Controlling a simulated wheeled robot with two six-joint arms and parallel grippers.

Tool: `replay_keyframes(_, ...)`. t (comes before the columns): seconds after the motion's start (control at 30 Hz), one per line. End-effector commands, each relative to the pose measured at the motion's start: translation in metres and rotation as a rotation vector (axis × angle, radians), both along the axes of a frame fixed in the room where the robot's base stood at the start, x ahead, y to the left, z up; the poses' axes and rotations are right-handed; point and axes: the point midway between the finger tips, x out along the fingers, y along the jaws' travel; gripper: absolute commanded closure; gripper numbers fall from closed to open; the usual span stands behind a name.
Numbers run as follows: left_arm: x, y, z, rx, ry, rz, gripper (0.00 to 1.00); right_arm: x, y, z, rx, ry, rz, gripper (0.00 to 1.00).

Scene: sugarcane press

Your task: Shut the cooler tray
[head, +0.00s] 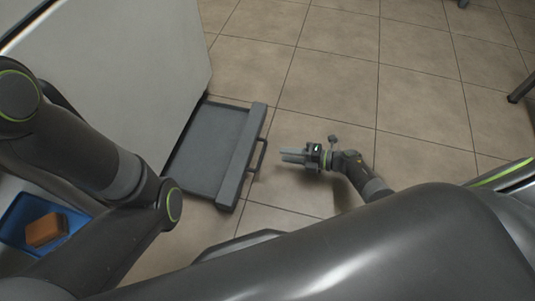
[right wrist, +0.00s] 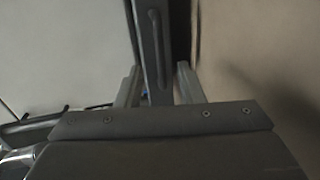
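The cooler tray (head: 207,148) is a flat dark grey drawer low over the floor, pulled out from under a white cabinet. Its raised front panel (head: 243,155) carries a bar handle (head: 260,155) facing right. My right gripper (head: 287,156) is to the right of the handle, pointing left at it, with a small gap in the head view. In the right wrist view, its two fingers (right wrist: 158,88) are spread apart and empty, with the front panel and handle (right wrist: 156,55) beyond and between them. My left arm crosses the left of the head view; its gripper is out of view.
The white cabinet (head: 140,45) stands at the upper left. A blue bin (head: 22,225) with an orange-brown block (head: 45,229) is at the lower left. The tiled floor (head: 330,80) is clear beyond the tray. Dark legs show at the right edge.

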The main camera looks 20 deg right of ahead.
Motion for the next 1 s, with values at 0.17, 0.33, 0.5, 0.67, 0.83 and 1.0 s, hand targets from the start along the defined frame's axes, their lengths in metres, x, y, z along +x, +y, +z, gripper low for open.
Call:
replay_keyframes(0.17, 0.001, 0.000, -0.014, -0.009, 0.010, -0.013, 0.02, 0.022, 0.032, -0.010, 0.004, -0.003, 0.001, 0.66)
replay_keyframes(0.33, 0.001, -0.001, -0.020, -0.014, 0.014, -0.021, 0.02, 0.035, 0.051, -0.015, 0.003, -0.002, 0.001, 0.66)
replay_keyframes(0.5, 0.001, -0.001, -0.022, -0.017, 0.017, -0.026, 0.02, 0.041, 0.060, -0.016, 0.000, 0.000, 0.000, 0.66)
replay_keyframes(0.67, 0.001, -0.001, -0.021, -0.019, 0.018, -0.029, 0.02, 0.042, 0.061, -0.015, 0.000, 0.000, 0.000, 0.66)
replay_keyframes(0.83, 0.001, -0.001, -0.021, -0.020, 0.016, -0.032, 0.02, 0.042, 0.061, -0.015, 0.000, 0.000, 0.000, 0.70)
replay_keyframes(1.0, 0.001, -0.001, -0.021, -0.020, 0.016, -0.033, 0.02, 0.041, 0.061, -0.015, 0.000, 0.000, 0.000, 0.92)
